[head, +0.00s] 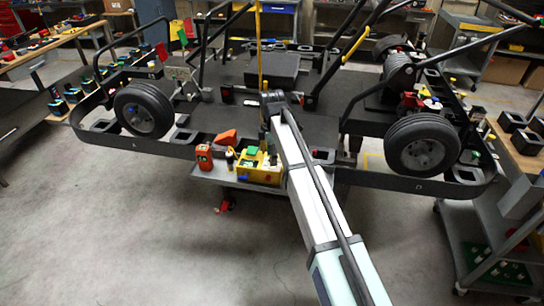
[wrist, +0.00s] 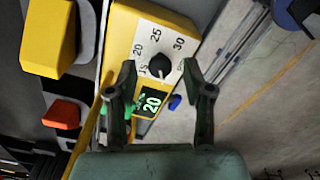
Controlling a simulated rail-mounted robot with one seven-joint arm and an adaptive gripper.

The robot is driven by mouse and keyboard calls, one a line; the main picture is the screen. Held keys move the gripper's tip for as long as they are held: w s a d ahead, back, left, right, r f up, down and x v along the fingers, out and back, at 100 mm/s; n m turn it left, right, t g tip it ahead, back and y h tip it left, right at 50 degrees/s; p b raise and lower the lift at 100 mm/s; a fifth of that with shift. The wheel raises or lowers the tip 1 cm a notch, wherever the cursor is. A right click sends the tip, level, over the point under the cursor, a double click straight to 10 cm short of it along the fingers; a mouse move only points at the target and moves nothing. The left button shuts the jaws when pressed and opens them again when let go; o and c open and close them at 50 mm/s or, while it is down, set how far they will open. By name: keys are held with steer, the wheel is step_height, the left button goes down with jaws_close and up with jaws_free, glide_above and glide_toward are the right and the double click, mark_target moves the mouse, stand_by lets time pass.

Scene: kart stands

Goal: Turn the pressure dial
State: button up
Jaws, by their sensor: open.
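The pressure dial is a black knob (wrist: 159,65) on a white scale plate marked 15, 20, 25 and 30, set in a yellow housing (wrist: 126,22). A small dark display (wrist: 151,103) below the knob reads 20 in green. My gripper (wrist: 160,69) is open, one finger to each side of the knob in the wrist view. Whether the fingers touch the knob, I cannot tell. In the head view a yellow unit (head: 259,175) sits on a small shelf below the end of my arm; its dial is too small to make out.
A kart frame with black wheels (head: 422,145) spans the back. An orange-red device (head: 204,157) stands left of the yellow unit. A grey cart (head: 500,255) is at right, and a bench (head: 40,52) with parts at left. The front floor is clear.

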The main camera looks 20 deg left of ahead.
step_height(320, 180, up, 11)
steer(key=shift+r, duration=0.2)
stand_by(0.6)
